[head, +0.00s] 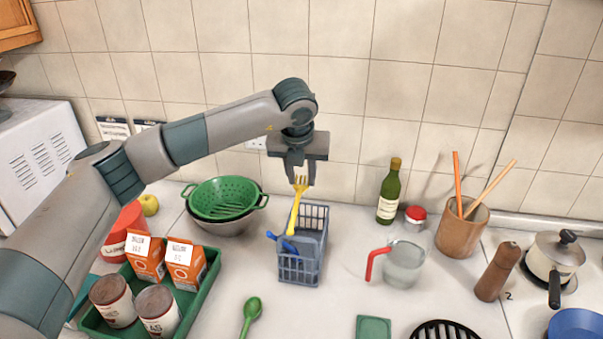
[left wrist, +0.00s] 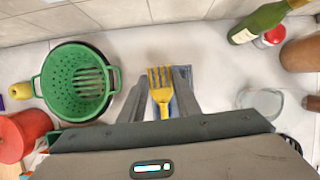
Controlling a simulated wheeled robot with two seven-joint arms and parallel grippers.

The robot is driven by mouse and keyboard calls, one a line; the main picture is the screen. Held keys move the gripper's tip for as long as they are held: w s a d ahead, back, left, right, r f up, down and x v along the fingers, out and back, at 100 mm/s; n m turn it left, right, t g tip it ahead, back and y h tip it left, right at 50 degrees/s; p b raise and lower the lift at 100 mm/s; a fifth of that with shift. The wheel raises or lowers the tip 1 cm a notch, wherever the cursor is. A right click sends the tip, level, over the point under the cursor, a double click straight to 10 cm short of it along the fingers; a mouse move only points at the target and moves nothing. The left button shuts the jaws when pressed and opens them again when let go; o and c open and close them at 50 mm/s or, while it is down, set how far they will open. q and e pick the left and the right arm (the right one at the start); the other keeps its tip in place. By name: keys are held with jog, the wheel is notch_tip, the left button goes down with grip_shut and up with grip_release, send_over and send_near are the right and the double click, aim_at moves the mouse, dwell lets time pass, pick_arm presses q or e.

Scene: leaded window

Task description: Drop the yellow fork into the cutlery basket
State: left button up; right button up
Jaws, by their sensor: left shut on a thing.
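The yellow fork (head: 295,205) hangs tilted, tines up, from my left gripper (head: 299,180), which is shut on it near the tines. In the left wrist view the fork (left wrist: 161,88) shows between the two fingers (left wrist: 160,100). The blue-grey cutlery basket (head: 314,245) stands on the counter below the gripper. The fork's lower end reaches down at the basket's left side; I cannot tell whether it is inside the rim. A blue utensil (head: 286,243) sits in the basket, its end sticking out to the left. In the left wrist view the basket is mostly hidden. My right gripper is not in view.
A green colander (head: 222,198) stands left of the basket. A green tray (head: 205,290) with cartons and cans is at the front left. A measuring jug (head: 404,265) and a bottle (head: 389,192) stand to the right. A green spoon (head: 250,313) lies in front.

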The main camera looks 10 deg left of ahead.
pick_arm(q)
jog(key=o, duration=1.1)
jog(key=shift+s+r, duration=0.15)
jog(key=shift+r, duration=0.3)
jog(key=b+v, duration=0.4)
jog(key=v, duration=0.6)
notch_tip(320, 180, up, 6)
jog(key=b, duration=0.2)
send_over(299, 191)
jog(key=s, duration=0.3)
jog(key=shift+w, duration=0.25)
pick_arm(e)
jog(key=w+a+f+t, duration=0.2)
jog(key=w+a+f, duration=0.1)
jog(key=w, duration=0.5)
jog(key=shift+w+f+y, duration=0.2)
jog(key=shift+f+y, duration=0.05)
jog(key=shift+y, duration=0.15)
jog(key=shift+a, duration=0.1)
